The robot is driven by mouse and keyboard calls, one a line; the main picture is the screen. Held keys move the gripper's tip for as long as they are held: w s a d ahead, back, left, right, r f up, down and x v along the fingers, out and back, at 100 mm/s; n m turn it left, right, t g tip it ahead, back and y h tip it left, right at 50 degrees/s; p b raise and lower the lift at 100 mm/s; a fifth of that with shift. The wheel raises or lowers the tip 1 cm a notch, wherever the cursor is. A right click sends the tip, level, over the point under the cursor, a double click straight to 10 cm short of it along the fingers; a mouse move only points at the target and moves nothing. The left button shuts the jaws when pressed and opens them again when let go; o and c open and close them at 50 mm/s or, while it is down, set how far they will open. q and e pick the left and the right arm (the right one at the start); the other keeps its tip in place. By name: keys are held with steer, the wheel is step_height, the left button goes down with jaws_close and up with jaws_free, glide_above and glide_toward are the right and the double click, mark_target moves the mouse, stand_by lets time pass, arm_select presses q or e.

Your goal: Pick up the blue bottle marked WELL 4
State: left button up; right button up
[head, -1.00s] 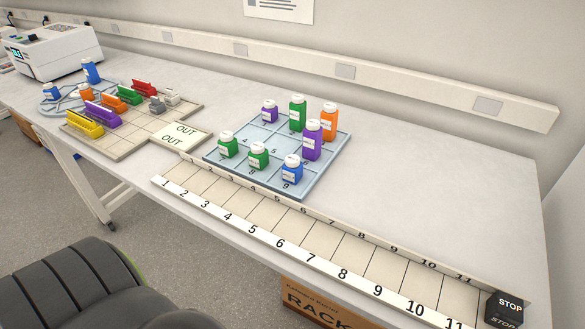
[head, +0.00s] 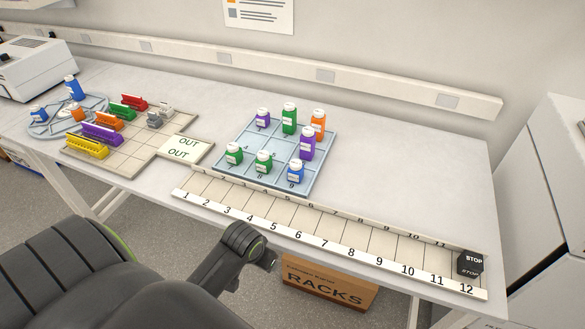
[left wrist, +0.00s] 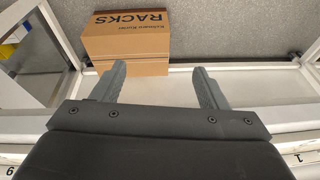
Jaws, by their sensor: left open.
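Three blue bottles show in the head view. A short one (head: 296,173) stands at the near right corner of the blue numbered tray, by cell 9. A short one (head: 39,114) and a taller one (head: 74,89) stand on the round blue rack at the left. Their labels are too small to read, so I cannot tell which is marked WELL 4. In the head view my left arm is in front of the table's near edge, away from the bottles.
The blue tray (head: 243,143) also holds green, purple and orange bottles. A numbered strip (head: 330,232) with a black STOP block (head: 470,263) lies along the near edge. A beige board (head: 140,150) holds coloured racks. The RACKS box (head: 328,285) is under the table.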

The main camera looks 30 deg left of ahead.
arm_select(q)
step_height(320, 180, up, 7)
steer(key=w+p, duration=0.1)
steer(key=p, duration=0.1)
steer(key=n, duration=0.3)
glide_toward(296, 164)
steer(key=b+x, duration=0.3)
steer(key=b, duration=0.6)
steer(key=shift+w+d+f+b, duration=0.1)
steer(key=shift+w+d+b, duration=0.1)
steer(key=shift+w+b, duration=0.1)
steer(key=p+x, duration=0.1)
steer(key=x, duration=0.2)
steer(key=shift+f, duration=0.25)
steer(key=shift+a+p+x, duration=0.15)
steer(key=shift+p+x, duration=0.3)
steer(key=shift+x, duration=1.05)
steer(key=shift+a+p+x, duration=0.15)
steer(key=shift+p+x, duration=0.3)
steer(key=shift+x, duration=1.05)
steer(key=shift+s, duration=0.2)
